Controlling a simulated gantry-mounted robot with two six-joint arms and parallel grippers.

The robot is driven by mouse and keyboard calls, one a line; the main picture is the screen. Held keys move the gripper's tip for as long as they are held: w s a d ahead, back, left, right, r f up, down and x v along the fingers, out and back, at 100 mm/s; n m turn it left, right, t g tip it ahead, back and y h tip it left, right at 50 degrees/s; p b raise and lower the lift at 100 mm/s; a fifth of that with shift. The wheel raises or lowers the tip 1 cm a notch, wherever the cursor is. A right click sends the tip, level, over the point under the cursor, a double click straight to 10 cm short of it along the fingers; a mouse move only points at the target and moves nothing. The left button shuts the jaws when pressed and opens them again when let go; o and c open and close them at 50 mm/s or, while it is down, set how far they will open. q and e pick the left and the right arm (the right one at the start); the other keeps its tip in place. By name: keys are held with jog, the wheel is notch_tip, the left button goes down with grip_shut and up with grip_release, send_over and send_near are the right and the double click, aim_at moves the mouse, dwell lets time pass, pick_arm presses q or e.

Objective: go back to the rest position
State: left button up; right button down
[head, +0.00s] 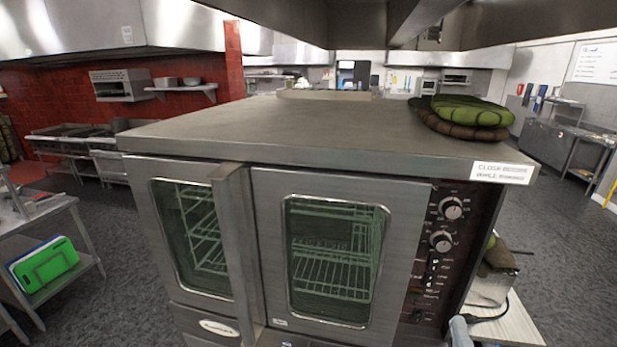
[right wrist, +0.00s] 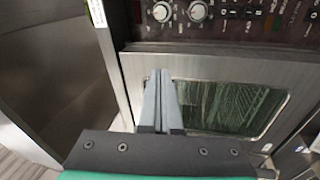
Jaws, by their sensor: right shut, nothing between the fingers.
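The steel oven (head: 330,140) stands in front of me in the head view, and both of its glass doors look shut. Its right door (head: 330,260) and its control panel with knobs (head: 441,240) also show in the right wrist view, as the door (right wrist: 150,62) and the panel (right wrist: 230,20). My right gripper (right wrist: 160,75) is shut and empty, its fingers together in front of the oven door. In the head view only a small grey part of my right gripper (head: 459,325) shows at the bottom edge, right of the panel. My left gripper is not in view.
Folded green and brown mitts or cloths (head: 465,115) lie on the oven top. A small side table (head: 510,325) with a cable stands right of the oven. A steel table (head: 50,225) holding green boards (head: 45,265) stands at the left. Open floor lies on both sides.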

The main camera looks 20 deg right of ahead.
jog(key=a+r+m+t+y+p, duration=0.1)
jog(key=a+r+m+t+y, duration=0.2)
jog(key=r, duration=0.8)
jog(key=a+r+m+t+y, duration=0.3)
jog(key=a+r+y, duration=0.2)
jog(key=r, duration=0.7)
jog(key=a+r+m+t+y+p, duration=0.1)
jog(key=a+r+m+t+y, duration=0.2)
jog(key=a+r, duration=0.4)
notch_tip(320, 180, up, 5)
jog(key=shift+a+r+t+y+p, duration=0.1)
jog(key=shift+a+t+y+p, duration=0.3)
jog(key=shift+y, duration=0.6)
jog(key=shift+d, duration=0.1)
